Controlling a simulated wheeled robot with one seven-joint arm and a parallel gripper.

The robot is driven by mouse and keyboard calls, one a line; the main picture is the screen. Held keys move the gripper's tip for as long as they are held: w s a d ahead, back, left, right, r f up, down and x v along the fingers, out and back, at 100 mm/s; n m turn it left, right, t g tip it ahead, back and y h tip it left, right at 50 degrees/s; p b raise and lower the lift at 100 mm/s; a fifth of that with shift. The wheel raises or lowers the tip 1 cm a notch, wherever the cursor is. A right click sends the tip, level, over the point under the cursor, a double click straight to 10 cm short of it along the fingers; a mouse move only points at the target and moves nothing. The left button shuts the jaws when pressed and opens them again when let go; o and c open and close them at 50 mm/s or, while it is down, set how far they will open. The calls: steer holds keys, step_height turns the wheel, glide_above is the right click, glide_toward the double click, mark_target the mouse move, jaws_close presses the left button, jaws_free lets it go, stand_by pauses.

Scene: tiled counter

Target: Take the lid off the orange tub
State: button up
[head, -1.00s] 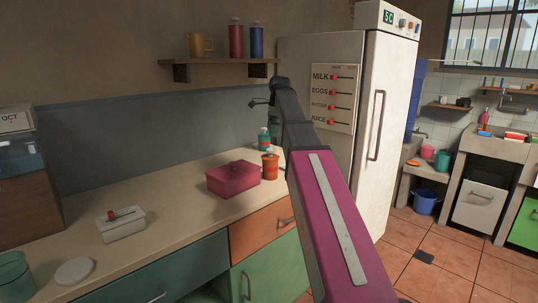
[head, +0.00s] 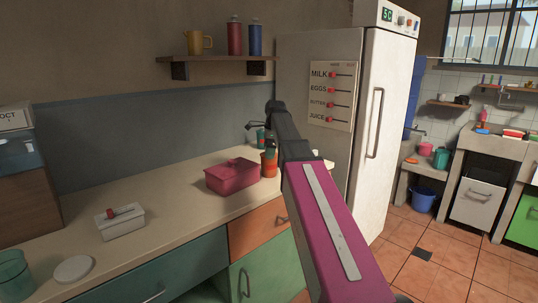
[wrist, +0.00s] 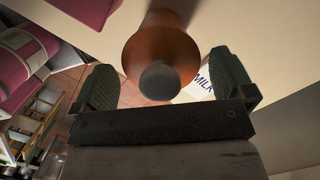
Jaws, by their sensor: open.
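The orange tub (head: 269,164) stands on the counter near its far right end, partly hidden behind my gripper in the head view. In the wrist view the tub's round orange top (wrist: 150,48) is seen close, with a grey round knob (wrist: 160,80) on it. My gripper (wrist: 163,84) is open, with one green-grey pad on each side of the knob and a gap to both. In the head view my gripper (head: 257,133) is small and dark, over the tub. Contact cannot be made out.
A magenta lidded box (head: 232,178) stands just left of the tub. A teal bottle (head: 261,138) is close behind it. The fridge (head: 345,110) is to the right and a shelf (head: 215,60) is above.

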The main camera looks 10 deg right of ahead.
steer(key=c, duration=0.7)
steer(key=shift+r, duration=0.1)
steer(key=shift+c, duration=0.2)
